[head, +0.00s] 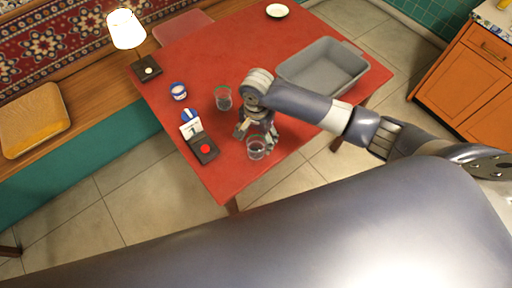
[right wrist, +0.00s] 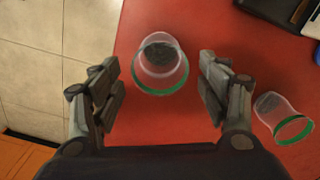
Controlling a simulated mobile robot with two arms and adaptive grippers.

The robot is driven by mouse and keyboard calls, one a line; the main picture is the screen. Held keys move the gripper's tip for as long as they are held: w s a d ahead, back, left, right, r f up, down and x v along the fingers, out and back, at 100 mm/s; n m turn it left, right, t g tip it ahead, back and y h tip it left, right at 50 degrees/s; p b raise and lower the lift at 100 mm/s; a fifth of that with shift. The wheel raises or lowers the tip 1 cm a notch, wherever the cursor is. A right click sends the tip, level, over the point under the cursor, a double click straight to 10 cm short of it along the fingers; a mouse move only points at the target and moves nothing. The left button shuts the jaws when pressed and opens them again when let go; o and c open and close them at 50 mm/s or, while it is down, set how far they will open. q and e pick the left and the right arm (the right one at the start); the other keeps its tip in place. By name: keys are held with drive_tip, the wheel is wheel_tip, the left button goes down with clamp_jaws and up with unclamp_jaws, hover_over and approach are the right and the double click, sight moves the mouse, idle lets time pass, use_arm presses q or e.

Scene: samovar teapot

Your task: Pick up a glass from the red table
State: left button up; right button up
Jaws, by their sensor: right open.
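The red table (head: 210,55) bears two clear glasses with green rims. One glass (head: 256,149) stands near the table's front edge; in the right wrist view (right wrist: 160,62) it shows between my fingers, with something dark inside or at its base. The other glass (head: 223,98) stands farther back left; in the right wrist view it is outside the right finger (right wrist: 285,118). My right gripper (head: 257,136) is open, pointing down over the table close to the near glass. I cannot tell if a finger touches it. My left gripper is not in view.
A grey bin (head: 325,70) stands at the table's right. A lamp (head: 127,32) and a small plate (head: 277,10) are farther back.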

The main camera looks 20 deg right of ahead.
sight(256, 149)
drive_tip(key=shift+s+a+f+p, duration=0.1)
drive_tip(key=shift+f+p, duration=0.15)
drive_tip(key=shift+f, duration=1.4)
drive_tip(key=shift+a+f+p, duration=0.1)
drive_tip(key=shift+f+p, duration=0.15)
drive_tip(key=shift+f, duration=1.4)
drive_tip(key=c, duration=1.2)
